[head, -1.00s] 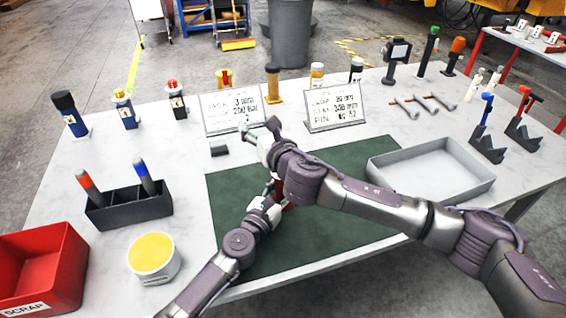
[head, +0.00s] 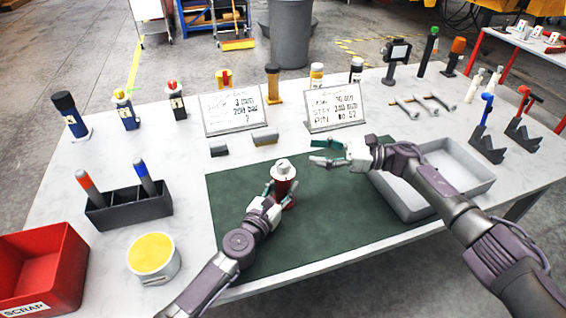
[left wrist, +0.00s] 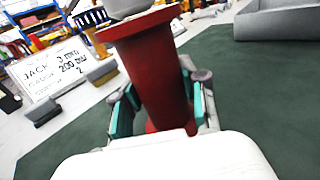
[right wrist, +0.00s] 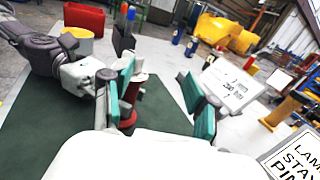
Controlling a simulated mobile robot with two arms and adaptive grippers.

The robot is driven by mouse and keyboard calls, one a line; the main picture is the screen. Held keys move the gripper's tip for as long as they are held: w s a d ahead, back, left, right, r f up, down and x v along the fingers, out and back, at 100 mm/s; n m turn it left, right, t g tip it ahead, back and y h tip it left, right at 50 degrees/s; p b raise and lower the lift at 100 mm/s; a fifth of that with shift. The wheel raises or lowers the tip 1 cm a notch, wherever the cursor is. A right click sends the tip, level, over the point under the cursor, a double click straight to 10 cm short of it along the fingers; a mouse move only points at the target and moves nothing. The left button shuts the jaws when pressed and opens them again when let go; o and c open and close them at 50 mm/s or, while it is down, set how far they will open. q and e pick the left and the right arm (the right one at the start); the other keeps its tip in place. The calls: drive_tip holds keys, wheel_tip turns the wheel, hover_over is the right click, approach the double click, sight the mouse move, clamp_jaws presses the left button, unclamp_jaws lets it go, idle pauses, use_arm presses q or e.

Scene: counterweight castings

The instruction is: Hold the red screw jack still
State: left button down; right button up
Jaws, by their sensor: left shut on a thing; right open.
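The red screw jack (head: 284,188) stands upright on the dark green mat (head: 340,215), with a light grey cap on top. My left gripper (head: 276,196) is shut on its body, one finger on each side. The left wrist view shows the red body (left wrist: 155,75) between teal finger pads. My right gripper (head: 326,153) is open and empty, to the right of the jack and above the mat's back part. In the right wrist view the jack (right wrist: 132,92) shows beyond the open fingers, partly hidden by one of them.
A grey tray (head: 470,188) lies right of the mat, partly under my right arm. A pen holder (head: 130,208), a yellow-topped tub (head: 153,275) and a red scrap bin (head: 62,272) are at left.

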sight(283, 163)
drive_tip(key=s+d+f+n+g, duration=0.1)
drive_tip(key=s+d+g, duration=0.1)
drive_tip(key=s+d, duration=0.1)
drive_tip(key=a, duration=1.2)
drive_tip(key=shift+w+f, duration=0.2)
drive_tip(key=shift+c, duration=0.4)
drive_tip(key=shift+d, duration=0.1)
clamp_jaws()
